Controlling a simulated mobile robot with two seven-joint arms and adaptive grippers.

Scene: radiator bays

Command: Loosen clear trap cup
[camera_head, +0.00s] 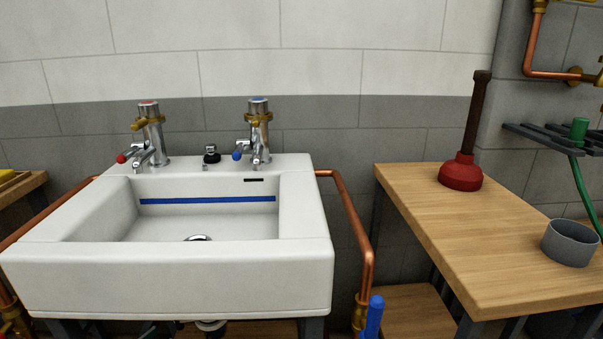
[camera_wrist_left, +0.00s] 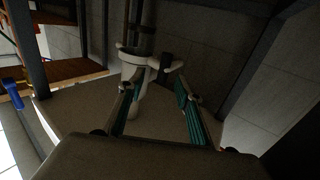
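A pale trap assembly (camera_wrist_left: 133,68) with a round collar and side lugs shows in the left wrist view, beneath the sink. I cannot tell which part of it is the clear cup. My left gripper (camera_wrist_left: 158,86) has its teal-padded fingers spread apart, with the trap close by its left fingertip. Whether that finger touches the trap is unclear. In the head view, only a small pale piece (camera_head: 211,326) shows under the white sink (camera_head: 170,277); the sink hides the rest and my left gripper. My right gripper is in neither view.
A wooden bench (camera_head: 490,235) at the right carries a red plunger (camera_head: 461,173) and a grey cup (camera_head: 570,243). Copper pipes (camera_head: 362,230) run beside the sink. A blue handle (camera_head: 374,317) stands at its lower right. Dark frame bars (camera_wrist_left: 255,75) border the space under the sink.

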